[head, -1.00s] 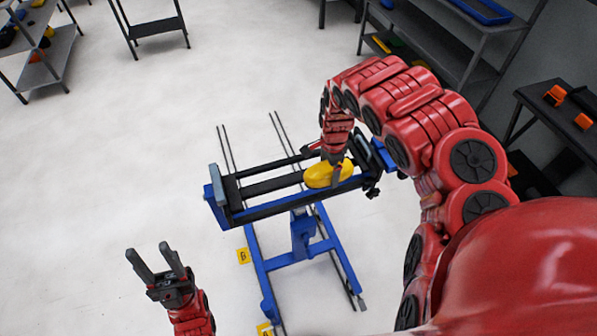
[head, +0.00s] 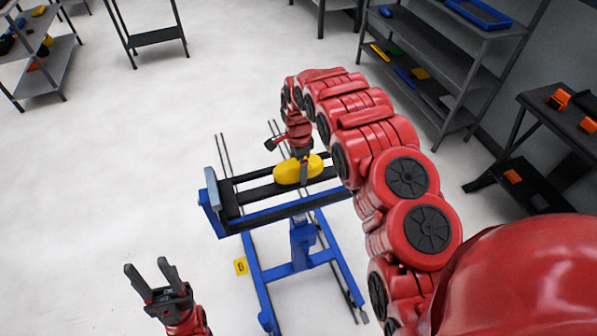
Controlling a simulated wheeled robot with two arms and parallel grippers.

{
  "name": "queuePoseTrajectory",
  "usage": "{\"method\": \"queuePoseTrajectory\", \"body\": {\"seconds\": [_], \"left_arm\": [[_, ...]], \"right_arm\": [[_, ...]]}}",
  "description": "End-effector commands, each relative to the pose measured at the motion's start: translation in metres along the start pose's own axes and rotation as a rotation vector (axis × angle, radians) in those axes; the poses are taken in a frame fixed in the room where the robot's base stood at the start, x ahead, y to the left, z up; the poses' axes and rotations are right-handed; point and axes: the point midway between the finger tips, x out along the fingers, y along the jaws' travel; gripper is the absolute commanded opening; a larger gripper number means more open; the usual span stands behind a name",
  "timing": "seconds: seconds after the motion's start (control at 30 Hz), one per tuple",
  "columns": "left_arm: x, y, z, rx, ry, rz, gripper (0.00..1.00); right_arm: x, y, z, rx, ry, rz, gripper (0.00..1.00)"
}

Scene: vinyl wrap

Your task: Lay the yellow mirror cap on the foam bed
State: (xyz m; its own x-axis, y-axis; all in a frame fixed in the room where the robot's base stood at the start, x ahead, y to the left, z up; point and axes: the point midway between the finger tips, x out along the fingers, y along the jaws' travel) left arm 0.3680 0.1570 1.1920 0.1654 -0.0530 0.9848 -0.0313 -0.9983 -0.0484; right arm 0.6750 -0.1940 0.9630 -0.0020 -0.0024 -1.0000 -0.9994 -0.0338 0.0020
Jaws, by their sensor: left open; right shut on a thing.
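The yellow mirror cap (head: 288,172) is a rounded oval piece over the black foam bed of the blue stand. My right gripper (head: 304,172) comes down from above and is shut on the cap; one finger shows against its near side. I cannot tell whether the cap touches the bed. The foam bed (head: 258,197) shows as dark padded bars on the blue frame, with an upright grey-blue end plate (head: 211,187) at the left. The bed's right end is hidden behind my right arm. My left gripper (head: 152,272) is open and empty, low at the left, apart from the stand.
Grey shelves (head: 450,45) and a dark table (head: 560,115) stand at the right. The floor left of the stand is clear.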

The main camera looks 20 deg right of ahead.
Motion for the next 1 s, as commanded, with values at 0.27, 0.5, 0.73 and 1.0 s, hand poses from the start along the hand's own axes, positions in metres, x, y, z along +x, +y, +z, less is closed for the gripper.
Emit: {"method": "queuePoseTrajectory", "body": {"seconds": [0.27,0.5,0.73,1.0], "left_arm": [[0.02,-0.001,-0.003,0.0,0.0,0.0,0.5],[0.018,-0.001,-0.003,0.0,0.0,0.0,0.5],[0.015,-0.001,-0.003,0.0,0.0,0.0,0.5],[0.018,-0.001,-0.003,0.0,0.0,0.0,0.5]], "right_arm": [[0.023,0.001,0.0,0.0,0.0,0.001,0.26],[0.025,0.0,0.0,0.0,0.0,-0.001,0.26],[0.028,0.0,0.0,0.0,0.0,0.0,1.0],[0.026,0.001,0.0,0.0,0.0,0.0,1.0]]}}
